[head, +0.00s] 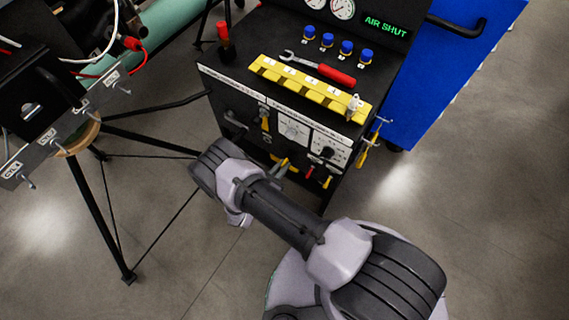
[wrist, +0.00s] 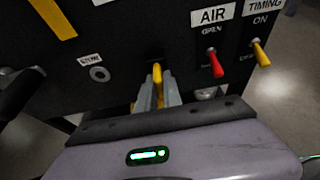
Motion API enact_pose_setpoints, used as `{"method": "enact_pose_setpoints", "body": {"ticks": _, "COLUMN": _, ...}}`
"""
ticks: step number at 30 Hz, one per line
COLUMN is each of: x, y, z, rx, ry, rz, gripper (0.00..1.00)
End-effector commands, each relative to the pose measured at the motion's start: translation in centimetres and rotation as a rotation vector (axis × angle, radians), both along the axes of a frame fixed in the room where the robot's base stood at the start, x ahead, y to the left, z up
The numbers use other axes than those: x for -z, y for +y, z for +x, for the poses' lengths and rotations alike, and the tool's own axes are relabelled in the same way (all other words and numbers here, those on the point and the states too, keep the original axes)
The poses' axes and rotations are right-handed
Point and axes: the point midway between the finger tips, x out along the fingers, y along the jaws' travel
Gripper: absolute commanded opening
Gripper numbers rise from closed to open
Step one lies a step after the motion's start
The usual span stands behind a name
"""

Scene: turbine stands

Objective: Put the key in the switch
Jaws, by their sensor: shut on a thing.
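My gripper (wrist: 158,92) is shut on a small yellow piece, seemingly the key (wrist: 157,73), in front of the lower black panel. The key stands upright between the two grey fingers, and its lower part is hidden by them. In the head view my gripper (head: 280,168) is at the lower panel front, partly hidden by my wrist. A round metal socket (wrist: 98,74) under a small white label sits left of the key, apart from it. I cannot tell for sure which fitting is the switch.
Right of my gripper are a red lever (wrist: 215,63) under an AIR label and a yellow lever (wrist: 261,52) under a TIMING label. A yellow rack (head: 311,88), a wrench (head: 335,74) and blue knobs (head: 328,40) are on the panel top. A blue cabinet (head: 455,70) stands right.

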Motion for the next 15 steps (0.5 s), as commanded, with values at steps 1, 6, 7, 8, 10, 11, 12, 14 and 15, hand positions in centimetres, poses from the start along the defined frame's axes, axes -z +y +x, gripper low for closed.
{"method": "enact_pose_setpoints", "body": {"ticks": 1, "x": 0.01, "y": 0.03, "z": 0.02, "rx": -0.001, "ry": 0.0, "rz": 0.0, "gripper": 0.0}}
{"method": "enact_pose_setpoints", "body": {"ticks": 6, "x": 0.01, "y": 0.03, "z": 0.01, "rx": -0.001, "ry": 0.0, "rz": 0.0, "gripper": 0.0}}
{"method": "enact_pose_setpoints", "body": {"ticks": 7, "x": 0.02, "y": 0.04, "z": 0.01, "rx": -0.001, "ry": 0.0, "rz": 0.0, "gripper": 0.0}}
{"method": "enact_pose_setpoints", "body": {"ticks": 8, "x": 0.01, "y": 0.05, "z": 0.0, "rx": -0.001, "ry": 0.0, "rz": 0.0, "gripper": 0.0}}
{"method": "enact_pose_setpoints", "body": {"ticks": 10, "x": 0.02, "y": 0.1, "z": -0.05, "rx": -0.001, "ry": 0.0, "rz": 0.0, "gripper": 0.0}}
{"method": "enact_pose_setpoints", "body": {"ticks": 11, "x": 0.02, "y": 0.14, "z": -0.09, "rx": -0.001, "ry": 0.0, "rz": 0.0, "gripper": 0.0}}
{"method": "enact_pose_setpoints", "body": {"ticks": 12, "x": 0.02, "y": 0.19, "z": -0.15, "rx": -0.001, "ry": 0.0, "rz": 0.0, "gripper": 0.0}}
{"method": "enact_pose_setpoints", "body": {"ticks": 14, "x": 0.02, "y": 0.29, "z": -0.26, "rx": -0.002, "ry": 0.0, "rz": 0.001, "gripper": 0.0}}
{"method": "enact_pose_setpoints", "body": {"ticks": 15, "x": 0.02, "y": 0.36, "z": -0.34, "rx": -0.002, "ry": 0.0, "rz": 0.001, "gripper": 0.0}}
